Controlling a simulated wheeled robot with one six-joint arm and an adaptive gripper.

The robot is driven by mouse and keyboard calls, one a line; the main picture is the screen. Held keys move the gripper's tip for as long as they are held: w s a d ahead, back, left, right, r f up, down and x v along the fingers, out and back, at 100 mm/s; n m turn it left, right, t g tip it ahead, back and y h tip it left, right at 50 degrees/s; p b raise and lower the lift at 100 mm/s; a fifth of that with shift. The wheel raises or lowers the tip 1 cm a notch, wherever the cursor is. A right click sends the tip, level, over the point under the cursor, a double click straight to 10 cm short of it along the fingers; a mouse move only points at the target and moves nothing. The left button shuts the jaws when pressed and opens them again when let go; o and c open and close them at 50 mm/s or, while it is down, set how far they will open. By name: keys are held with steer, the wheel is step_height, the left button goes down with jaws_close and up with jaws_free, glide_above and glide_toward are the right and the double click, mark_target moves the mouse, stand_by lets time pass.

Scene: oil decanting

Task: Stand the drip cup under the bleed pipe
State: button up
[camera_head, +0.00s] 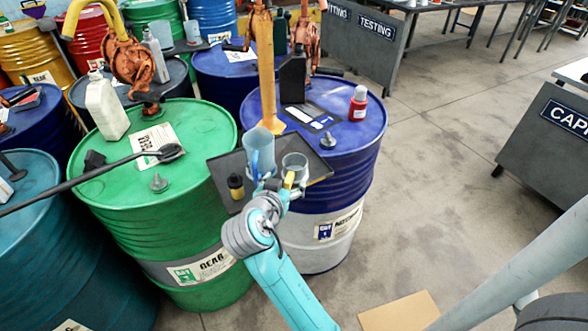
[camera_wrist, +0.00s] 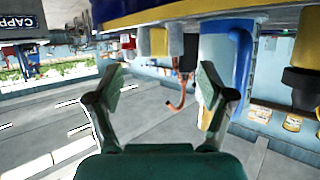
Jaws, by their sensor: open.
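A clear cup (camera_head: 295,163) with a yellow part at its front stands on the dark tray (camera_head: 222,172), right of a blue jug (camera_head: 261,150). I take the clear cup for the drip cup. My gripper (camera_head: 279,186) is just in front of the cup and jug, and in the wrist view (camera_wrist: 163,72) its fingers are apart with nothing between them. That view seems upside down; the cup's yellow part (camera_wrist: 158,42) and the jug (camera_wrist: 222,65) show beyond the fingers. I cannot tell for sure which pipe is the bleed pipe; a tan upright (camera_head: 265,70) stands on the blue drum.
A small black and yellow bottle (camera_head: 236,187) is on the tray's left. The green drum (camera_head: 190,105) carries a white bottle (camera_head: 105,107) and a black ladle (camera_head: 120,160). A red bottle (camera_head: 358,104) stands on the blue drum (camera_head: 345,150).

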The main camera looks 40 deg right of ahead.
mark_target(289, 177)
steer(key=x, duration=0.5)
steer(key=shift+a+f, duration=0.1)
jaws_close()
